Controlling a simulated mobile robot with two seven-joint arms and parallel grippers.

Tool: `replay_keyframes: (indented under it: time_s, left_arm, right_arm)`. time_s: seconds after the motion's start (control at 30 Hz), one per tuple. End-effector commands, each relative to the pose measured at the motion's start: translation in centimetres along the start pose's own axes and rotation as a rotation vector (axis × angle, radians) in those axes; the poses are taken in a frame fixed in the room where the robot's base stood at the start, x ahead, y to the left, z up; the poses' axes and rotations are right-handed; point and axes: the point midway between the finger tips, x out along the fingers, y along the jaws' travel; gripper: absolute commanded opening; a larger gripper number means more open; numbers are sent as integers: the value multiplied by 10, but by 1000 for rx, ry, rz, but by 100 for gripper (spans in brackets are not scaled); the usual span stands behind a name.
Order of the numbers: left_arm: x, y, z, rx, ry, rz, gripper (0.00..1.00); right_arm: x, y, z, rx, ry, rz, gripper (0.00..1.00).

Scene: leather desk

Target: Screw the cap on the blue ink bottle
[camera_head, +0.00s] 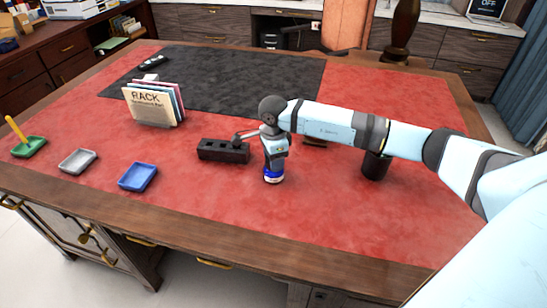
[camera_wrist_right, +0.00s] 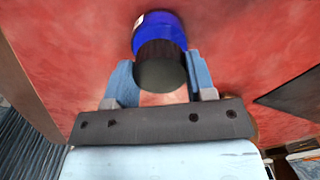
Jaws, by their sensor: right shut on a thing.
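The blue ink bottle (camera_head: 273,177) stands upright on the red leather desktop, with a pale band around it. In the right wrist view the blue bottle (camera_wrist_right: 158,24) shows just beyond a dark ribbed cap (camera_wrist_right: 160,66). My right gripper (camera_head: 274,163) points down directly over the bottle. In the wrist view its two blue-grey fingers (camera_wrist_right: 160,72) are shut on the cap, one on each side. The cap lines up with the bottle's top; whether it is seated on the thread cannot be told. My left gripper is in neither view.
A black block with openings (camera_head: 223,151) lies left of the bottle. A black cylinder (camera_head: 375,166) stands under my right arm. Blue (camera_head: 138,177), grey (camera_head: 78,161) and green (camera_head: 29,147) trays and a file rack (camera_head: 153,104) are at left. The desktop in front is clear.

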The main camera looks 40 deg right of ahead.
Motion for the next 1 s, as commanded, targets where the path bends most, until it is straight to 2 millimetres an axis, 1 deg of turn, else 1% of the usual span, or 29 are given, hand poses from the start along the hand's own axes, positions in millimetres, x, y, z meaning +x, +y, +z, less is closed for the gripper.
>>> replay_keyframes:
  time_s: [0.17,0.27,0.53,0.63,0.8,0.83,0.93,0.97,1.0]
  left_arm:
    - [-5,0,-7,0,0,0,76]
    - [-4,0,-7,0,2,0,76]
    - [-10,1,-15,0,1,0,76]
    - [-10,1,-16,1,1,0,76]
    - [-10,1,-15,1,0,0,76]
    - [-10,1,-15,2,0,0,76]
    - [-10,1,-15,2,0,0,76]
    - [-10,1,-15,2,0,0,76]
    - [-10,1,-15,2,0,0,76]
  right_arm:
    - [0,1,0,204,2,4,28]
    - [2,1,0,221,2,4,28]
    - [0,2,0,504,2,5,28]
    - [2,2,0,547,2,5,28]
    - [2,1,0,551,2,4,28]
    - [2,1,0,551,2,4,52]
    - [2,1,0,550,2,3,75]
    - [1,1,0,550,2,3,80]
    - [1,1,0,550,1,3,80]
